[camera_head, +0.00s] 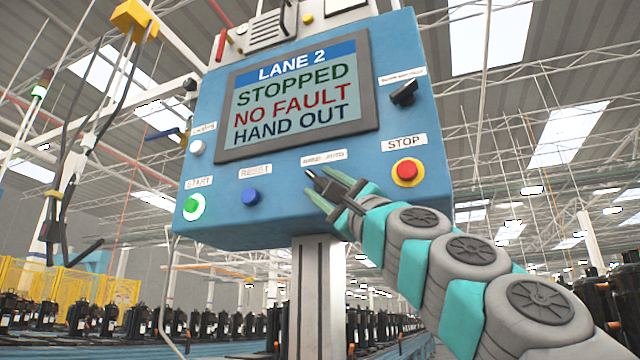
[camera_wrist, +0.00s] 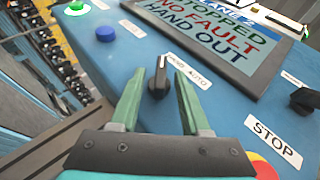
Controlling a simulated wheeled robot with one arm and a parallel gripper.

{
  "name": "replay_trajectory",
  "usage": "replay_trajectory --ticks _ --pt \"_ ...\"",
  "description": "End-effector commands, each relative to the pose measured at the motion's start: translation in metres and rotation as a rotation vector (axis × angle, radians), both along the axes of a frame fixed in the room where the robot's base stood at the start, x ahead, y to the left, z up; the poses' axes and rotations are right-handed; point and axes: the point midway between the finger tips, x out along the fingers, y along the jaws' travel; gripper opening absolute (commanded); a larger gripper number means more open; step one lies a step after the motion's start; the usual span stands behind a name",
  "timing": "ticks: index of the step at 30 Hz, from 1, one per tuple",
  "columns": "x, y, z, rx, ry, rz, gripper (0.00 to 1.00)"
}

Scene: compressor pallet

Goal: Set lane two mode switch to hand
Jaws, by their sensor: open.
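The blue lane 2 control panel (camera_head: 260,175) has a screen (camera_head: 295,100) reading STOPPED, NO FAULT, HAND OUT. The black mode switch (camera_wrist: 158,78) sits below the screen beside a HAND AUTO label (camera_wrist: 187,71). In the wrist view its pointer, with a light mark, points roughly up the picture. My gripper (camera_head: 328,190) is open at the panel's lower edge, and it also shows in the wrist view (camera_wrist: 158,92). Its green fingers appear on either side of the switch, with gaps to it. Contact is not visible.
A red STOP button (camera_head: 408,171) on a yellow collar is close right of my gripper. A second black rotary switch (camera_head: 403,93) is above it. A blue RESET button (camera_head: 250,196) and green START button (camera_head: 193,206) are left. A grey post (camera_head: 318,290) supports the panel.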

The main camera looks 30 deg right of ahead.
Motion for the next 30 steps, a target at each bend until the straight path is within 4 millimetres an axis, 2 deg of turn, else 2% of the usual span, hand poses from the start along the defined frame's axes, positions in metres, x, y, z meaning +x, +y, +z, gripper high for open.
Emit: replay_trajectory --ticks 4,12,18,30 --pt "-0.018 -0.004 -0.012 0.004 -0.005 -0.001 0.46" --pt "-0.038 -0.007 -0.030 0.002 -0.002 -0.002 0.46" --pt "-0.043 -0.006 -0.037 0.001 0.000 -0.001 0.46" --pt "-0.043 -0.007 -0.037 0.001 0.000 -0.002 0.46"
